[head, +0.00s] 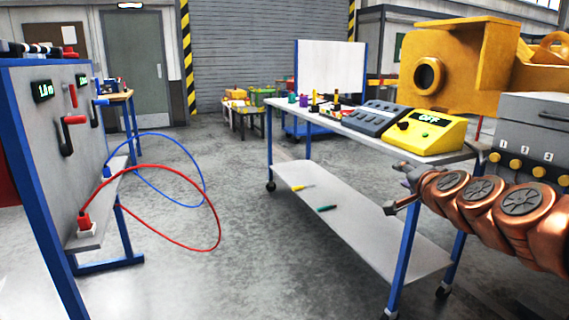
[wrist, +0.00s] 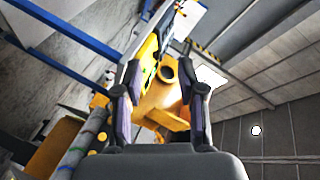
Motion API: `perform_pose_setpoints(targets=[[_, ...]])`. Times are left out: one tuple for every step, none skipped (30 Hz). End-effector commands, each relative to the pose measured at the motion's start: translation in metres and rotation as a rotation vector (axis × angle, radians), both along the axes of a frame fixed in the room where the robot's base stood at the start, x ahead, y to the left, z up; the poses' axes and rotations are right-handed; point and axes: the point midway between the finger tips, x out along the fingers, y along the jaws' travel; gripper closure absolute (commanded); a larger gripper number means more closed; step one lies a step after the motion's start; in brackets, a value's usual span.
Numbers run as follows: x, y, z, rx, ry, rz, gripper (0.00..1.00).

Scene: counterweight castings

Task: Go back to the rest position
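My gripper (head: 397,190) is at the right of the head view, beside the wheeled trolley, at the end of my copper-coloured arm. In the wrist view my gripper (wrist: 159,70) shows two dark fingers standing apart. Nothing is held between them; the background shows through the gap. The wrist is tilted, so that view of the hall is rotated. The rest position itself is not marked by anything in view.
The blue-framed trolley (head: 340,196) carries a yellow instrument (head: 428,132) reading OFF. A large yellow casting (head: 465,65) stands behind. A grey panel (head: 70,150) with red (head: 175,170) and blue (head: 188,147) cables stands left. The middle floor is clear.

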Motion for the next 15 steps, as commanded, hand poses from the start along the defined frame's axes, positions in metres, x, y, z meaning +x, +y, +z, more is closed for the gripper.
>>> perform_pose_setpoints(targets=[[-0.006, 0.027, -0.011, -0.037, 0.046, 0.069, 0.60], [-0.011, 0.044, -0.019, -0.058, 0.078, 0.114, 0.60], [-0.019, 0.064, -0.031, -0.088, 0.123, 0.169, 0.60], [-0.027, 0.079, -0.041, -0.110, 0.158, 0.213, 0.60], [-0.035, 0.092, -0.050, -0.134, 0.192, 0.253, 0.60], [-0.047, 0.110, -0.063, -0.166, 0.240, 0.308, 0.60], [-0.056, 0.122, -0.072, -0.190, 0.275, 0.347, 0.60], [-0.067, 0.133, -0.083, -0.213, 0.314, 0.388, 0.60], [-0.081, 0.145, -0.097, -0.246, 0.367, 0.435, 0.60], [-0.094, 0.154, -0.109, -0.267, 0.408, 0.474, 0.60], [-0.106, 0.162, -0.120, -0.291, 0.450, 0.510, 0.60], [-0.125, 0.172, -0.135, -0.321, 0.510, 0.558, 0.60], [-0.139, 0.177, -0.146, -0.344, 0.553, 0.592, 0.60], [-0.154, 0.181, -0.156, -0.366, 0.599, 0.625, 0.60], [-0.173, 0.185, -0.169, -0.396, 0.659, 0.666, 0.60]])
